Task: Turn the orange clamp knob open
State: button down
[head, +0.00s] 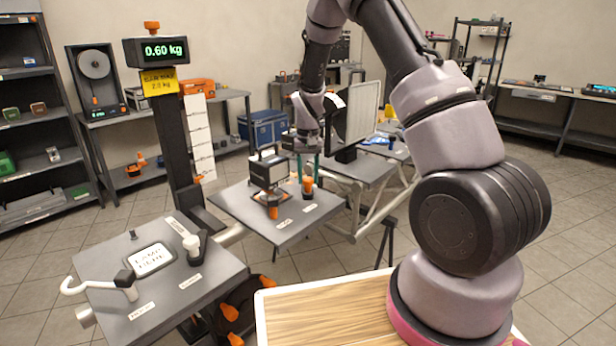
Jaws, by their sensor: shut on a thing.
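My gripper (308,160) reaches down from the arm over the middle grey plate. It is shut on the orange clamp knob (307,184), which stands at the plate's back right on a small dark post. The fingers are small and partly hidden, so the exact grip on the knob is hard to see. A boxy lamp-like unit (268,170) stands on a dark mount just left of the gripper. Another orange part (273,212) shows at the base of that mount.
The grey plate (250,222) carries white labels. A dark post with a 0.60 kg display (160,50) rises at left. A second plate (165,300) with a white hook and handle is in front. A framed panel (356,115) stands close right of my gripper.

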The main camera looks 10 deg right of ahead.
jog(key=shift+w, duration=0.1)
jog(key=shift+c, duration=1.9)
grip_release()
jog(key=shift+r, duration=0.1)
notch_tip(320, 180, up, 11)
